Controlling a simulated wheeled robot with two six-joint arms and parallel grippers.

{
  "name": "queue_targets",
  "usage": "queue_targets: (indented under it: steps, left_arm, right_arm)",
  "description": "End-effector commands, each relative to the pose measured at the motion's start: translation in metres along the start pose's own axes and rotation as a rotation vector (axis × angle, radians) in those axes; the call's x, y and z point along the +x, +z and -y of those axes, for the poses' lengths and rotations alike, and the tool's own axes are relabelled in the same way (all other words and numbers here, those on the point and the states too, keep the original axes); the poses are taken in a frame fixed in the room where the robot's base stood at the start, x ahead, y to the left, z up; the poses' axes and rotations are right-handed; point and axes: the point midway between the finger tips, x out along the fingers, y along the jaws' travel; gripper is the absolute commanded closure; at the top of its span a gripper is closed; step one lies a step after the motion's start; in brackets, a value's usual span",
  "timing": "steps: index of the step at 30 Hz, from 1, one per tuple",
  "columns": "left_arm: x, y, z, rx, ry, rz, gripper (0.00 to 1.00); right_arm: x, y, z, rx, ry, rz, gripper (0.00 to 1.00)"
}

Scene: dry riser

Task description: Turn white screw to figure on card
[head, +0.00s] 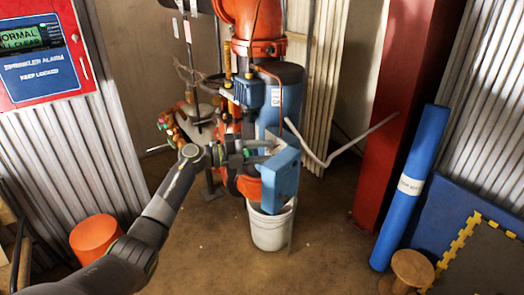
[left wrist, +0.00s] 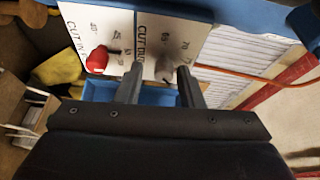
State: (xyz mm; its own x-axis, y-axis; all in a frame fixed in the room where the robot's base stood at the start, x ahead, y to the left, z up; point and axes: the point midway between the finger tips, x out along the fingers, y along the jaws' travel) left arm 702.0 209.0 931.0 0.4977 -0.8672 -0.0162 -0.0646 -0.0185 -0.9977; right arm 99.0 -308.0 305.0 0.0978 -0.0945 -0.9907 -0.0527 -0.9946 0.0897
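The white screw (left wrist: 166,68) shows in the left wrist view as a pale knob on a white card marked CUT OUT (left wrist: 180,35), with figures including 70. A red screw (left wrist: 97,60) is to its left, on the card part marked CUT IN with figures such as 40 and 45. My left gripper (left wrist: 160,72) is open, its two dark fingers on either side of the white screw, with gaps showing. Contact cannot be told. In the head view my left gripper (head: 262,149) is at the blue box (head: 281,180), which hides the screws. My right gripper is not in view.
A red and blue pipe stack (head: 280,90) stands behind the box, with a white bucket (head: 271,229) below. A red column (head: 402,100) and a blue roll (head: 411,190) stand further right.

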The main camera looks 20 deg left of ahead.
Motion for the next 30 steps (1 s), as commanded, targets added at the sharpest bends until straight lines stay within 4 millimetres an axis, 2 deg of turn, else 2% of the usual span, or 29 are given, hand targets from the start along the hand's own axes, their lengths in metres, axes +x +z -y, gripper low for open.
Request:
queue_targets:
  steps: [9, 14, 17, 30]
  left_arm:
    - [0.000, 0.000, 0.003, 0.003, -0.003, 0.001, 0.60]
    - [-0.013, 0.001, 0.002, 0.004, -0.004, 0.002, 0.60]
    - [-0.032, 0.001, 0.001, 0.004, -0.001, 0.004, 0.60]
    - [-0.138, 0.001, -0.001, 0.003, 0.002, 0.003, 0.60]
  right_arm:
    - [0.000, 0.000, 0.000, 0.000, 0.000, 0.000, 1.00]
    - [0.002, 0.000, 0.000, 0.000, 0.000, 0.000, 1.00]
    - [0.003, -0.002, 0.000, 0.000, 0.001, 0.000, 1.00]
    - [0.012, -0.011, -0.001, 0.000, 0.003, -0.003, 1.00]
